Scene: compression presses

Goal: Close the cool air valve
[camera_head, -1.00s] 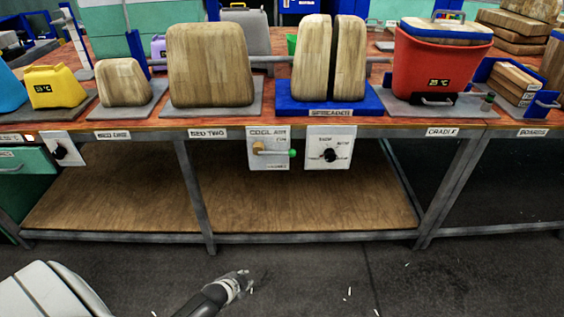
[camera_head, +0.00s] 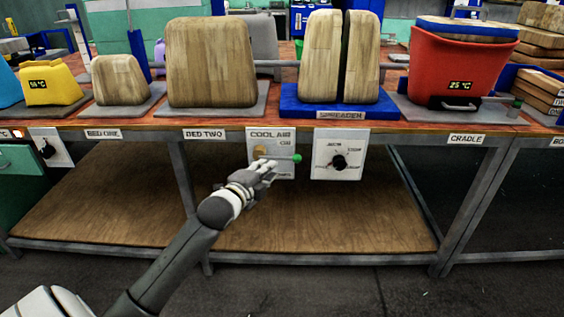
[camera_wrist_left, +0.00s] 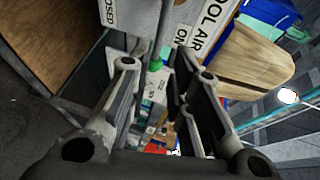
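The cool air valve panel (camera_head: 284,139) is a pale plate on the front edge of the bench. Its lever points right from a brass hub (camera_head: 260,151) and ends in a green tip (camera_head: 297,158). My left gripper (camera_head: 268,168) is just in front of the panel, covering its lower part and some of the lever. In the left wrist view, the two fingers (camera_wrist_left: 154,82) stand apart, with the green tip (camera_wrist_left: 155,65) seen in the gap between them. I cannot tell whether they touch the lever. My right gripper is not in view.
A dial panel (camera_head: 351,146) sits close to the right of the valve panel. The bench edge (camera_head: 225,122) runs above, with the wooden lower shelf (camera_head: 330,215) below. A red container (camera_head: 460,70) and wooden blocks stand on top. The floor in front is clear.

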